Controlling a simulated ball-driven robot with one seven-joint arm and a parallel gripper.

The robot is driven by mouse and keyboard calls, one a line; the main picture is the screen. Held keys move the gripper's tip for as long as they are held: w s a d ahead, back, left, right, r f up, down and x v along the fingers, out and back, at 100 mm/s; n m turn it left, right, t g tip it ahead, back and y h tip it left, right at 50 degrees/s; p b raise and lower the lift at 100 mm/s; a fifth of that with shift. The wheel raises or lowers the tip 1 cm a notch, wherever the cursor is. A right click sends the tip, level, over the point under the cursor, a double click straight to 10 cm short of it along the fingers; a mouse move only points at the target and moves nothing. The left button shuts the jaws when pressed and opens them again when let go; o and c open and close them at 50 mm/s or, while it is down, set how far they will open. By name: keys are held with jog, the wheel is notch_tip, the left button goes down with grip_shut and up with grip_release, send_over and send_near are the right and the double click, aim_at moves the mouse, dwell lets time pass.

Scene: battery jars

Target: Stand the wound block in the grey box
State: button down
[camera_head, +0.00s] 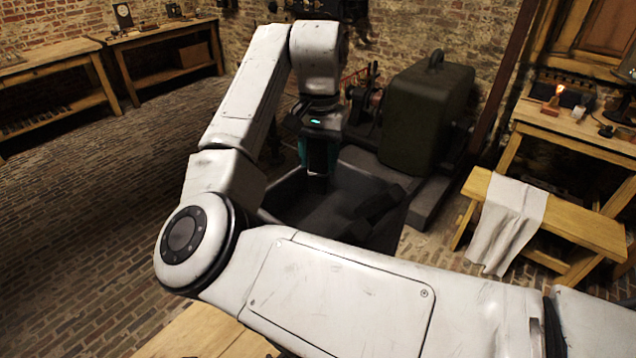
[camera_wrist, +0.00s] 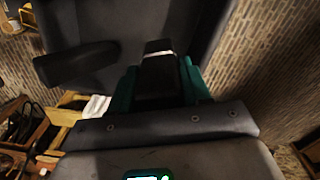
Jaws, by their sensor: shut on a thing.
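My gripper (camera_head: 318,155) points down over the open grey box (camera_head: 275,217) in the head view. Its teal fingers (camera_wrist: 160,85) are shut on a dark block with a pale band across it, which seems to be the wound block (camera_wrist: 157,72). In the head view the block (camera_head: 317,158) is a small dark upright shape between the fingers. It is at or just above the box's opening; whether its lower end touches anything is hidden. Part of the box is hidden behind my arm.
Another dark block (camera_wrist: 78,66) shows left of the held one in the wrist view; dark shapes (camera_head: 372,205) lie in the box's right part. A large dark green case (camera_head: 428,105) stands behind right. A bench with a white cloth (camera_head: 507,222) is at right. Brick floor is clear at left.

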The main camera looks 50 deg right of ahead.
aim_at(320, 177)
jog(key=shift+s+f+p, duration=0.1)
jog(key=shift+f+p, duration=0.3)
jog(key=shift+f, duration=2.15)
jog(key=shift+f, duration=0.15)
jog(key=c, duration=0.5)
grip_release()
notch_tip(320, 177, up, 12)
jog(key=shift+r+b, duration=0.15)
jog(key=shift+b, duration=0.7)
